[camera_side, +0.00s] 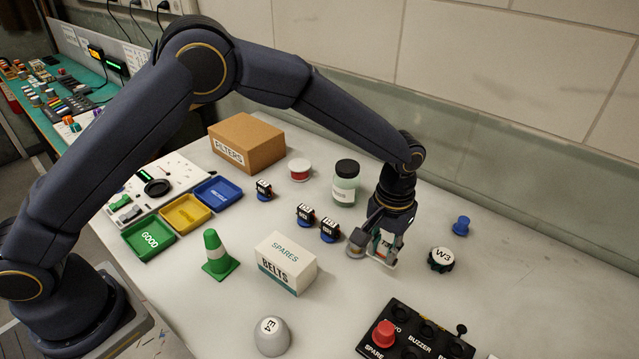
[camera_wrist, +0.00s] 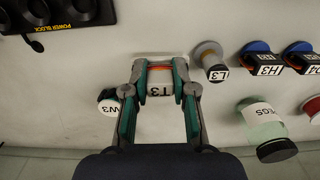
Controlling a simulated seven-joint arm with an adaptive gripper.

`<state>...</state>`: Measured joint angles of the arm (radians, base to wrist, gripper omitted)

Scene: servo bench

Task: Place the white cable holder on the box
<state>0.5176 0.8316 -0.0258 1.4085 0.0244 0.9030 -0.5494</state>
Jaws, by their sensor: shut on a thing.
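A white holder with an orange strip, marked T3, is between my fingers in the wrist view (camera_wrist: 160,88). It looks like the white cable holder. My gripper (camera_wrist: 160,72) is shut on it, with one finger on each side. In the side view my gripper (camera_side: 377,247) points down low over the bench, and the holder (camera_side: 386,251) is partly hidden by the fingers. I cannot tell whether it touches the bench. A white box marked SPARES and BELTS (camera_side: 286,264) stands left of my gripper. A brown box marked FILTERS (camera_side: 247,143) stands farther back.
A round L3 piece (camera_wrist: 211,60) is close beside my gripper. A W3 knob (camera_side: 441,260) and blue spool (camera_side: 461,225) stand to the right. Servos (camera_side: 330,230), a jar (camera_side: 345,182) and a green cone (camera_side: 217,253) stand left. A black power block (camera_side: 415,335) is in front.

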